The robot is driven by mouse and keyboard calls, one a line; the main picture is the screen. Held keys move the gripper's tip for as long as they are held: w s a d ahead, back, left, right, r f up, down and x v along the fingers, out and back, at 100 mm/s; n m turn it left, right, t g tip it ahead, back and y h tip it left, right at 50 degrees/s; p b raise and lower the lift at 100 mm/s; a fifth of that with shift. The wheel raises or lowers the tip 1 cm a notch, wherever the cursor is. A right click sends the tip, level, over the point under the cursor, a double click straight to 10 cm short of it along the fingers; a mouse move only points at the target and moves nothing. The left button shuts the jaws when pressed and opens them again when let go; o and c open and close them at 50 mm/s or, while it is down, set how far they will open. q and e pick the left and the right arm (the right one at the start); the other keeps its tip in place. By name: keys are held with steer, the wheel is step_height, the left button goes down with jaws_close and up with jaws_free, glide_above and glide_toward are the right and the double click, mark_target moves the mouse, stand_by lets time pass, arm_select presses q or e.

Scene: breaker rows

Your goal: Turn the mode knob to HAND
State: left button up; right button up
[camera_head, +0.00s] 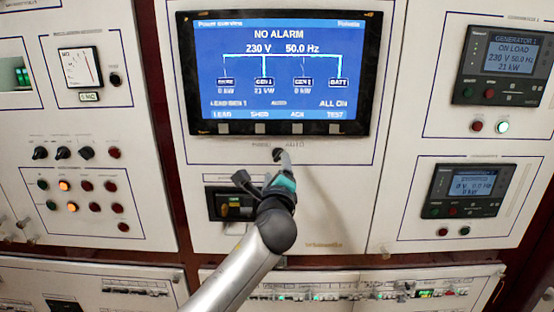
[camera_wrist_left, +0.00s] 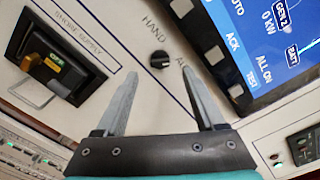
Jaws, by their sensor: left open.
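The mode knob (camera_wrist_left: 160,60) is a small black knob on the white panel in the left wrist view, with the HAND label beside it. Another label on its other side is partly hidden by a finger. I cannot tell clearly which way the knob points. In the head view the knob (camera_head: 277,153) sits below the large screen, close to my gripper. My left gripper (camera_wrist_left: 159,76) is open and empty, with the knob showing between its fingertips. It also shows in the head view (camera_head: 284,162). My right gripper is not in view.
The large blue screen (camera_head: 279,65) with its button row is just above the knob. A shore supply switch (camera_wrist_left: 52,66) with a yellow tag sits in a recess beside it. Generator units (camera_head: 500,66) are at right; knobs and lamps (camera_head: 64,185) are at left.

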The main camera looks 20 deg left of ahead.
mark_target(277, 157)
arm_select(q)
steer(key=shift+x, duration=2.9)
jaws_close()
